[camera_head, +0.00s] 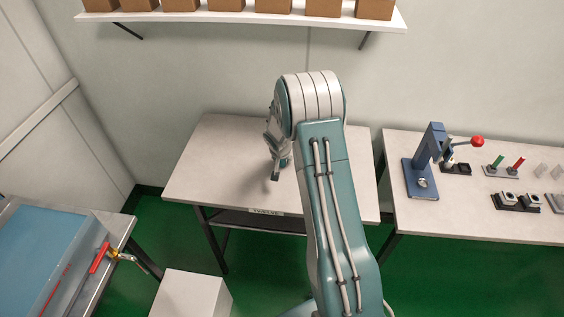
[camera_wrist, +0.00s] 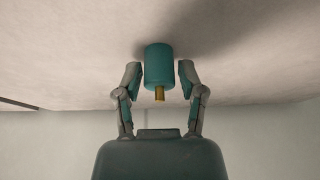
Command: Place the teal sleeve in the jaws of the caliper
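In the wrist view, a teal cylinder (camera_wrist: 159,66), which looks like the teal sleeve, stands between the two fingers of my gripper (camera_wrist: 160,78). A short brass pin (camera_wrist: 159,93) sticks out of its end. The fingers are spread, one on each side, with a narrow gap to the cylinder. In the head view my gripper (camera_head: 276,165) is over the middle table (camera_head: 225,165), left of my arm. I cannot make out the sleeve there. I see no caliper in either view; my arm covers part of this table.
The right table (camera_head: 455,220) holds a blue lever press (camera_head: 425,165) with a red knob, and small fixtures. A blue-topped bench (camera_head: 40,255) with a red handle (camera_head: 99,258) is at left. A white block (camera_head: 190,297) stands in front. A shelf with boxes (camera_head: 240,17) hangs above.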

